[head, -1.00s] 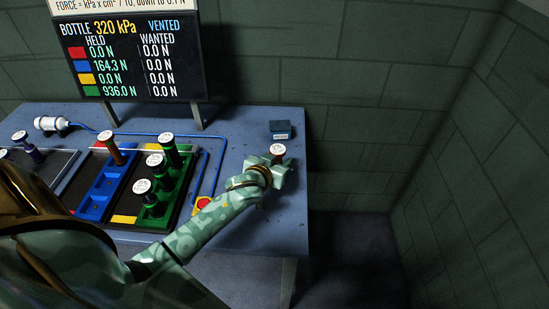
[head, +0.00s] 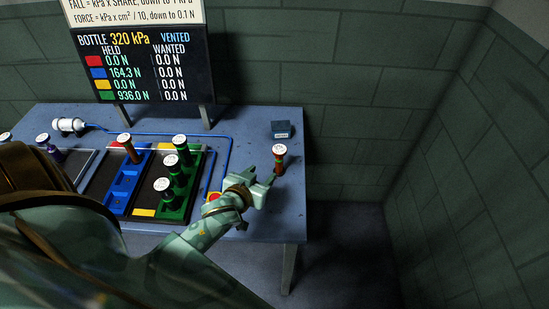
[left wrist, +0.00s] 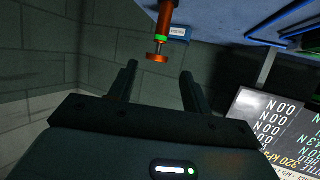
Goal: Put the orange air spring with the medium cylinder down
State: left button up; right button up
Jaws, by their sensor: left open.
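The orange air spring (head: 279,160) stands upright near the right edge of the blue-grey table, with a white labelled top and a green band. My left gripper (head: 263,186) is open and empty, a little to the left of the spring and apart from it. In the left wrist view the spring (left wrist: 163,25) shows inverted, beyond the gap between the two open fingertips (left wrist: 158,71). Another orange-brown spring (head: 129,150) stands in the blue rack (head: 118,195). My right gripper is not in view.
A small dark blue box (head: 281,128) sits behind the orange spring. The table's right edge (head: 306,175) is near the spring.

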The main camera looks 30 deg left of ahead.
aim_at(278, 161)
pick_arm(q)
jog(key=b+x, duration=0.1)
jog(key=x, duration=0.2)
jog(key=b+x, duration=0.1)
jog(key=x, duration=0.2)
jog(key=b+x, duration=0.1)
jog(key=x, duration=0.3)
jog(key=shift+s+f, duration=0.1)
jog(key=shift+f, duration=0.2)
jog(key=shift+w+a+f, duration=0.1)
jog(key=shift+w+f, duration=0.1)
jog(key=shift+w, duration=0.4)
jog(key=b+x, duration=0.1)
jog(key=x, duration=0.1)
jog(key=f+b+x, duration=0.1)
jog(key=x, duration=0.1)
jog(key=shift+w, duration=0.4)
jog(key=shift+s, duration=0.1)
grip_shut()
